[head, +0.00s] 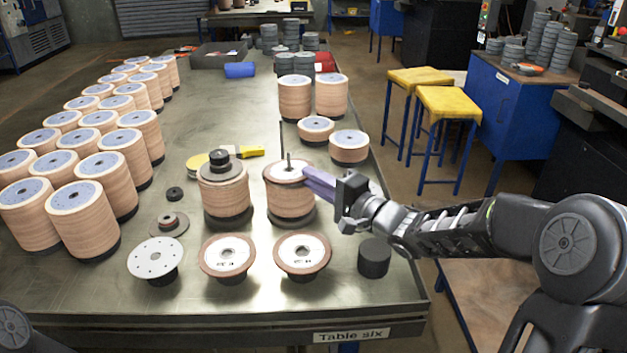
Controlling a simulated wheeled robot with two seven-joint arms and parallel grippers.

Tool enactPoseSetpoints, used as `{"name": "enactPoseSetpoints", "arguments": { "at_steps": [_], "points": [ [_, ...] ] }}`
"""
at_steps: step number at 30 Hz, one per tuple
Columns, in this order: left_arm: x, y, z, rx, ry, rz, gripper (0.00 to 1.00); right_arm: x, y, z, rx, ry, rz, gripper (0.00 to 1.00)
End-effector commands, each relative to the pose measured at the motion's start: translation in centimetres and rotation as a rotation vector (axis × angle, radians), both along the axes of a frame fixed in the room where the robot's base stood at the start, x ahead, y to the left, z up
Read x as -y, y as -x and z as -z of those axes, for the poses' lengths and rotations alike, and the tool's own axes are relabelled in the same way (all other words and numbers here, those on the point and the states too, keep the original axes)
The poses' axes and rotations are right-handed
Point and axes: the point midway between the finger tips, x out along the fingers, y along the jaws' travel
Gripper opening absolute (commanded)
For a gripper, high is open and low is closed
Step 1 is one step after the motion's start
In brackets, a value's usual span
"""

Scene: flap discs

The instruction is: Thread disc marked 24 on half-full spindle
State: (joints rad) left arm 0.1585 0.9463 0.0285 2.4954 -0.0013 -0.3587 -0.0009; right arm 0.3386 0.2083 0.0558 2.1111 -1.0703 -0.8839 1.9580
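A disc with a pale face (289,171) lies on top, around the rod. Two brown-rimmed discs with white faces, a left one (211,260) and a right one (320,250), rest on dark supports at the front. Their small marks are too small to read, so I cannot tell which disc is 24. My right gripper (307,180) has its lavender fingers at the top disc's right edge; whether they grip it is unclear. My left gripper is out of view.
A capped stack (224,196) stands just left of the spindle. A perforated pale disc (153,258) and a black cylinder (374,258) flank the front discs. Tall disc stacks (98,218) crowd the left; short stacks (349,148) stand behind at right.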

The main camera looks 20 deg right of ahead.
Motion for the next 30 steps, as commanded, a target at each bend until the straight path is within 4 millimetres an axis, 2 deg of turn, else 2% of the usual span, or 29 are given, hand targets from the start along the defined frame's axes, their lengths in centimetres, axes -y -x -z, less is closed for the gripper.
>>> {"name": "enactPoseSetpoints", "arguments": {
  "at_steps": [1,19,23,30],
  "points": [
    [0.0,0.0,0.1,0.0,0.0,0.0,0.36,0.0,0.1,0.8,-0.018,0.003,0.0,0.31],
    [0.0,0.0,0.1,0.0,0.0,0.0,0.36,0.3,0.7,1.3,-0.027,0.005,0.002,0.31],
    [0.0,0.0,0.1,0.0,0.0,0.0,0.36,1.1,1.9,1.2,-0.025,0.007,0.004,0.31],
    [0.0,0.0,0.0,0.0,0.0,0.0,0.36,3.1,5.4,1.0,-0.02,0.005,0.006,0.31]
  ]
}}
